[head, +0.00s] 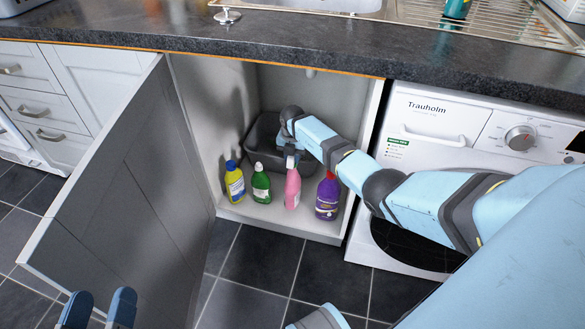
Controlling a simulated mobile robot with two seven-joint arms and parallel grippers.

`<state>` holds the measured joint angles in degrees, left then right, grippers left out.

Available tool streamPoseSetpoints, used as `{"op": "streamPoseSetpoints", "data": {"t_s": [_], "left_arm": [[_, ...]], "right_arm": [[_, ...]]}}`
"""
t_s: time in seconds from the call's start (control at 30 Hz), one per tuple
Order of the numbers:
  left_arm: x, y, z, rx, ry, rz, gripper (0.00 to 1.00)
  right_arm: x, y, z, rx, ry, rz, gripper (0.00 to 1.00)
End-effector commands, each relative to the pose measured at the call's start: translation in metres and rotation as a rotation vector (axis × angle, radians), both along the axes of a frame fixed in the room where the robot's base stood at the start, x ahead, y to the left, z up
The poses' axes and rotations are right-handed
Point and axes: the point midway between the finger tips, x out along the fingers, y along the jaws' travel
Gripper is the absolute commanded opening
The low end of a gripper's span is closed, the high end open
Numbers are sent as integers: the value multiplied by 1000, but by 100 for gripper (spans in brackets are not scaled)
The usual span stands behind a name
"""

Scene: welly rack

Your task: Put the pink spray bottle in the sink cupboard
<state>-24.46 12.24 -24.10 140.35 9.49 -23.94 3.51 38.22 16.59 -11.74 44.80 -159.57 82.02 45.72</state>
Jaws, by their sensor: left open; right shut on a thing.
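The pink spray bottle (292,190) is upright inside the open sink cupboard (285,226), between a green bottle and a purple bottle. Its base is at or just above the cupboard floor; I cannot tell if it touches. My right gripper (290,158) is inside the cupboard, shut on the top of the pink bottle, and its arm reaches in from the right. The gripper hides the bottle's top. My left gripper (99,308) is open and empty at the bottom left, in front of the open cupboard door (125,200).
A yellow bottle (234,182), green bottle (261,182) and purple bottle (327,196) stand along the cupboard's front. A dark tub (264,135) is behind them. A washing machine (425,125) stands to the right. The worktop (300,42) overhangs the opening.

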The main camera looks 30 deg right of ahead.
Motion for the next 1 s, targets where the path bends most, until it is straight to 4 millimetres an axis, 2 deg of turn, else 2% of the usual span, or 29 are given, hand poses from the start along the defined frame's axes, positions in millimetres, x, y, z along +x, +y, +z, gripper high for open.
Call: {"op": "streamPoseSetpoints", "data": {"t_s": [0.3, 0.77, 0.8, 0.9, 1.0], "left_arm": [[-1, -2, -29, 42, 74, -29, 68], [0, -2, -33, 54, 81, -34, 68], [0, -1, -32, 58, 76, -33, 68], [1, -1, -31, 58, 75, -33, 68], [1, -1, -31, 58, 75, -34, 68]], "right_arm": [[1, 1, -38, 1, -3, 0, 0], [1, 0, -44, 0, -3, 1, 0], [0, 0, -46, 0, 0, 1, 28], [0, 0, -45, 0, 0, 1, 51], [0, 0, -45, 0, 0, 1, 51]]}}
